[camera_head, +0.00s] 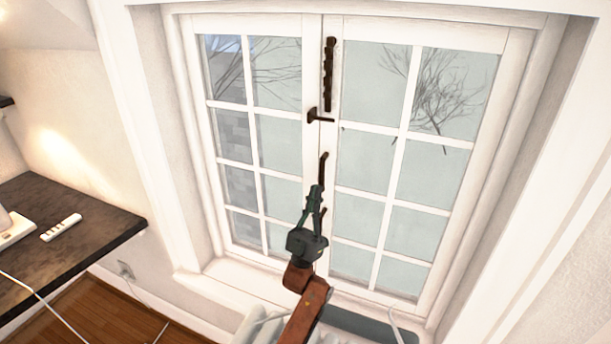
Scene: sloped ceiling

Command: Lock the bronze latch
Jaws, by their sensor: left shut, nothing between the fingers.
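Dark bronze fittings sit along the middle where the two window sashes meet. A small latch handle (318,116) juts from the left sash's edge, its lever pointing right and roughly level. A long bar with notches (329,75) hangs upright above it. A slim bar with a curved top (323,166) stands below it, and my gripper hides part of it. My left gripper (316,190) is shut, its fingertips pointing up at this lower bar. I cannot tell whether they touch it. Nothing shows between the fingers. My right gripper is out of view.
The white window (265,150) appears closed, with a sill (225,275) below. A dark shelf (85,225) at the left carries a white remote (61,227). A white radiator (262,325) is under the window. The space before the upper panes is clear.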

